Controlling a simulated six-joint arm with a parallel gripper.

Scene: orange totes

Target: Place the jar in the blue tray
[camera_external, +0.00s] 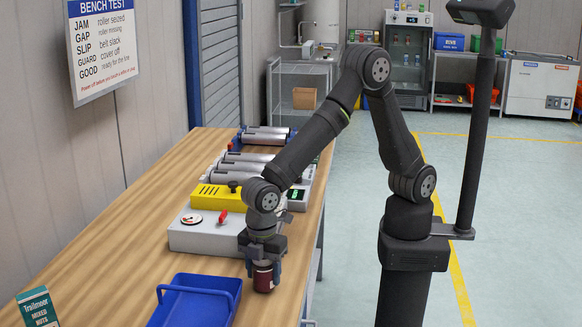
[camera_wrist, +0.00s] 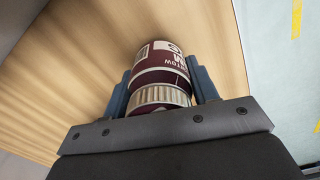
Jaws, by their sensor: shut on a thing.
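The jar (camera_external: 263,279) is dark red with a pale lid. My gripper (camera_external: 263,265) is shut on it near the table's right edge. In the wrist view the jar (camera_wrist: 162,65) sits between the two fingers (camera_wrist: 160,92), its ribbed silver lid towards the palm and its labelled body pointing away. Whether the jar's base touches the table is hard to tell. The blue tray (camera_external: 201,281) lies on the table to the left of the jar, cut off by the bottom of the picture. Its visible inside is empty.
A grey test box (camera_external: 205,238) with a yellow unit (camera_external: 221,197) and metal rollers (camera_external: 250,158) stands behind the tray and jar. A green mixed nuts box (camera_external: 38,308) stands at the lower left. Bare wooden table (camera_external: 110,250) lies left of the tray.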

